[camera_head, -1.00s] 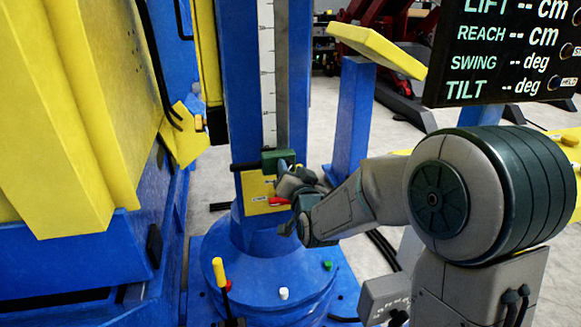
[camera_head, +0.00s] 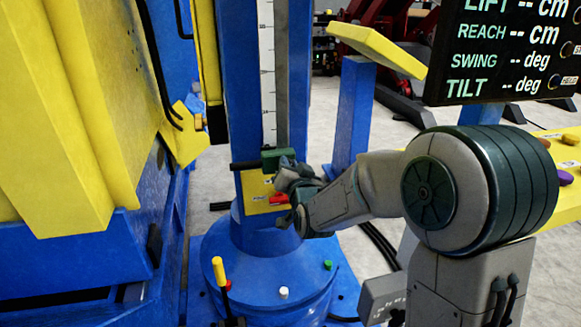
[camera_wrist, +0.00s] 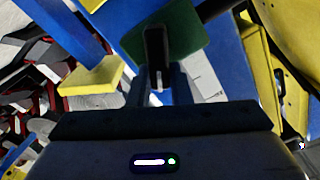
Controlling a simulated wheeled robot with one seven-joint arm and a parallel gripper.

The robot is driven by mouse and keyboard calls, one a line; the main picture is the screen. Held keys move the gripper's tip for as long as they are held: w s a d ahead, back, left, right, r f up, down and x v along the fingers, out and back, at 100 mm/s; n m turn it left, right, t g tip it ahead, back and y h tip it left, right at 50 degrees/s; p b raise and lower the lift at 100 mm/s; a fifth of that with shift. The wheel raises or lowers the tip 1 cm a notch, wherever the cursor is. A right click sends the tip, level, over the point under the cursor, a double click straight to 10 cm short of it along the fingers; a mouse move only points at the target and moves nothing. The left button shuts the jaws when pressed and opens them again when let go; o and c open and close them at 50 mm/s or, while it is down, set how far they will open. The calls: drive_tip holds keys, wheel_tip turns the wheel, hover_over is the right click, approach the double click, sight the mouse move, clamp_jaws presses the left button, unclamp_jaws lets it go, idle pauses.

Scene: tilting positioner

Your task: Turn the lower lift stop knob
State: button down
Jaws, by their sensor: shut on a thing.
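The lower lift stop is a green block (camera_head: 277,159) on the blue lift column (camera_head: 241,90), with a dark bar sticking out to its left. In the wrist view the green block (camera_wrist: 190,35) fills the top middle, and a dark knob (camera_wrist: 155,45) stands in front of it. My gripper (camera_head: 285,175) reaches the block from the right, just below its right end. In the wrist view my gripper's fingers (camera_wrist: 163,85) are shut on the knob. The exact finger contact is hidden in the head view.
A yellow-handled lever (camera_head: 219,272) and white (camera_head: 284,293) and green buttons stand on the blue base. A yellow-topped blue post (camera_head: 352,115) rises to the right. The display (camera_head: 510,50) shows dashes.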

drive_tip(key=shift+f, duration=0.1)
drive_tip(key=n+b, duration=0.2)
drive_tip(key=b, duration=0.1)
drive_tip(key=shift+s+a, duration=0.1)
drive_tip(key=shift+a, duration=0.15)
drive_tip(key=n+b, duration=0.3)
drive_tip(key=b, duration=0.1)
drive_tip(key=shift+s+a+n, duration=0.1)
drive_tip(key=shift+a+n, duration=0.2)
drive_tip(key=shift+n, duration=0.1)
drive_tip(key=n+b, duration=0.2)
drive_tip(key=shift+a+n, duration=0.2)
drive_tip(key=shift+n, duration=0.1)
drive_tip(key=n+b, duration=0.1)
drive_tip(key=n, duration=0.1)
drive_tip(key=n+b, duration=0.1)
drive_tip(key=shift+s+a+n, duration=0.15)
drive_tip(key=shift+a+n, duration=0.15)
drive_tip(key=shift+n, duration=0.1)
drive_tip(key=n, duration=0.6)
drive_tip(key=shift+s+a+f+b, duration=0.1)
drive_tip(key=shift+a+f+b, duration=0.25)
drive_tip(key=n, duration=0.2)
drive_tip(key=f+n, duration=0.1)
drive_tip(key=n, duration=0.2)
drive_tip(key=shift+a+n, duration=0.1)
drive_tip(key=shift+n, duration=0.2)
